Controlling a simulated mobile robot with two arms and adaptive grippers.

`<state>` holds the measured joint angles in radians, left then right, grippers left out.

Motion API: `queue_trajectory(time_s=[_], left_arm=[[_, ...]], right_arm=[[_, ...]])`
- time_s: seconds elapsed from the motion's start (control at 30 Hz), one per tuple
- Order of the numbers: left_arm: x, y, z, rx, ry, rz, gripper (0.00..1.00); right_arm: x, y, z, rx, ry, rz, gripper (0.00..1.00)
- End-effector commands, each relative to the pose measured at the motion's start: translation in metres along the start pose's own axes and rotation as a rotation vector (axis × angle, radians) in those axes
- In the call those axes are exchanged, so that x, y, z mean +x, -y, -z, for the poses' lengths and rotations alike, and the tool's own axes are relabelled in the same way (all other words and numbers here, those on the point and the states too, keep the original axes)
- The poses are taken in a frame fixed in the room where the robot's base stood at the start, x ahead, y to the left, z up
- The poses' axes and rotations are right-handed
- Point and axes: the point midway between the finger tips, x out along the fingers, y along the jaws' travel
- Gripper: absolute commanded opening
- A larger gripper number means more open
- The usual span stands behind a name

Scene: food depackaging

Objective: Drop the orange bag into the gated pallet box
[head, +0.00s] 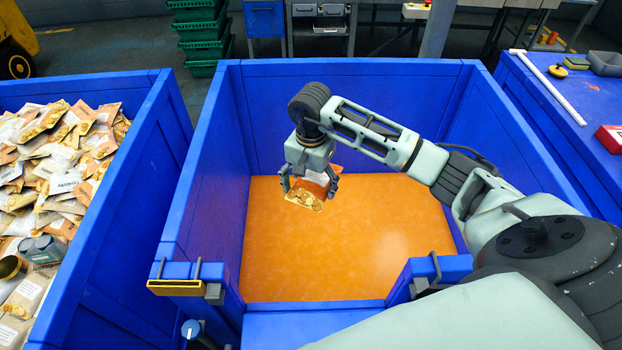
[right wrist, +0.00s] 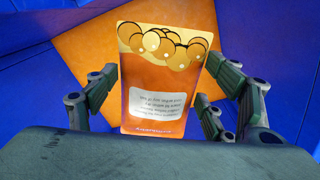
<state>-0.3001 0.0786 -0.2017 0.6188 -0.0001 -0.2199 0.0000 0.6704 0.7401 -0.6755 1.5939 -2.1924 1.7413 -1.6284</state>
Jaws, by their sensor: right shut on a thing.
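An orange bag (right wrist: 158,80) with a pale label and a picture of round food is between the fingers of my right gripper (right wrist: 165,105). In the head view the right gripper (head: 309,183) is shut on the bag (head: 304,199), which hangs tilted below the palm. The gripper and bag are over the inside of the blue gated pallet box (head: 206,205), above its bare orange floor (head: 340,245). My left gripper is in neither view.
A second blue box (head: 100,245) at the left holds many packets (head: 60,165) and a few dark round items. The gated box's front has a gap between two short wall parts. A blue table (head: 570,125) at the right carries a red box (head: 609,138) and a white bar (head: 548,86).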

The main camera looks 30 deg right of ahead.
Motion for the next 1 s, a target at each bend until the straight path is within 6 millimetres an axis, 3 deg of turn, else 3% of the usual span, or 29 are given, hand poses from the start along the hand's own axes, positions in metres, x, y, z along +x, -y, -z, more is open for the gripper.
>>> queue_trajectory(time_s=[0.13, 0.43, 0.47, 0.5, 0.7, 1.0], left_arm=[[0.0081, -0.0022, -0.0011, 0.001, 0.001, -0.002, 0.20], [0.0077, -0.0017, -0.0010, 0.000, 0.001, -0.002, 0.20], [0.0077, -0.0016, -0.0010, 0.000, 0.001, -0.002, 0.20], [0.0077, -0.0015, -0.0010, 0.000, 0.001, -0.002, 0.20], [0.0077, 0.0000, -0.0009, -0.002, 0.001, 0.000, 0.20], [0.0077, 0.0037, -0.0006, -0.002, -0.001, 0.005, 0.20]], right_arm=[[0.0145, 0.0002, 0.0002, 0.000, 0.000, 0.001, 0.46], [0.0157, 0.0002, 0.0005, -0.001, -0.001, 0.002, 0.46], [0.0157, 0.0002, 0.0005, -0.001, -0.001, 0.002, 0.78], [0.0157, 0.0002, 0.0004, -0.001, -0.001, 0.002, 0.82], [0.0157, 0.0002, 0.0004, -0.001, -0.001, 0.001, 0.98], [0.0160, -0.0001, 0.0003, -0.001, -0.001, 0.001, 0.98]])
